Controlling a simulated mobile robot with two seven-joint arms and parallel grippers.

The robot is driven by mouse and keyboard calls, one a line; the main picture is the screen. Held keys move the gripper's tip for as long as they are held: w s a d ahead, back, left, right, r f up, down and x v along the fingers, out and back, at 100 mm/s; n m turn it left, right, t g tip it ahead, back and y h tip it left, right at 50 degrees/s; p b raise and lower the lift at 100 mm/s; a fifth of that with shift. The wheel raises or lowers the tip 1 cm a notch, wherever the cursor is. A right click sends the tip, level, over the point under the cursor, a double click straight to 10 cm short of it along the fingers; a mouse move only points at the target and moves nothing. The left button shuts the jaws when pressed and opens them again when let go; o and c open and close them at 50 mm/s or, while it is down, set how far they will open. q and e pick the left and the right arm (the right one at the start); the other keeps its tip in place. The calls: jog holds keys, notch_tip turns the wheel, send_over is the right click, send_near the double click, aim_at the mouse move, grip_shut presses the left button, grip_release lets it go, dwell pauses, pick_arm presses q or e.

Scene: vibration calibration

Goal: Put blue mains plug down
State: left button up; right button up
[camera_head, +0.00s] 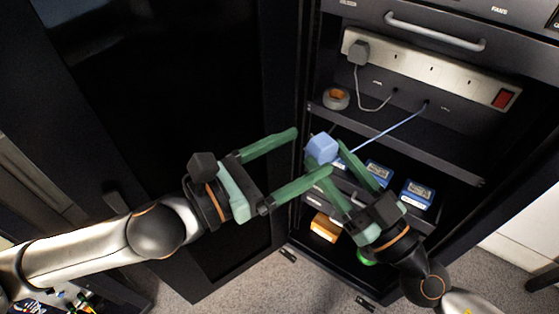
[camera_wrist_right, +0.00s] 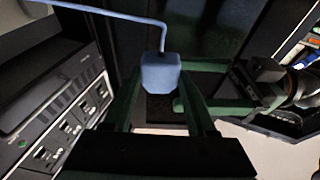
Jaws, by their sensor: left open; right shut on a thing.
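The blue mains plug (camera_head: 322,149) is held in front of the open cabinet, off any surface. My right gripper (camera_head: 333,159) is shut on it; the plug also shows between the green fingers in the right wrist view (camera_wrist_right: 160,73). A thin blue cord (camera_head: 390,130) runs from the plug to a hole in the cabinet's back panel. My left gripper (camera_head: 311,153) is open, its fingertips close to the plug, one on each side in the head view. I cannot tell whether they touch it. The plug's pins are not visible.
A white power strip (camera_head: 430,70) with a red switch holds a grey plug (camera_head: 358,53). Blue-faced meters (camera_head: 417,193) and a yellow box (camera_head: 325,227) are lower. The dark door (camera_head: 160,90) stands open left.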

aim_at(311, 149)
pick_arm(q)
jog(key=shift+v, duration=1.65)
pick_arm(e)
jog(key=shift+s+a+r, duration=0.1)
jog(key=shift+s+a, duration=0.1)
grip_shut()
jog(key=w+a+f+n+g+y, duration=0.3)
jog(key=a+f+n+g+y, duration=0.1)
jog(key=g, duration=0.3)
jog(key=shift+w+f+n+y, duration=0.2)
jog(key=shift+n+y, duration=0.1)
jog(key=shift+y, duration=0.4)
jog(key=shift+a, duration=0.1)
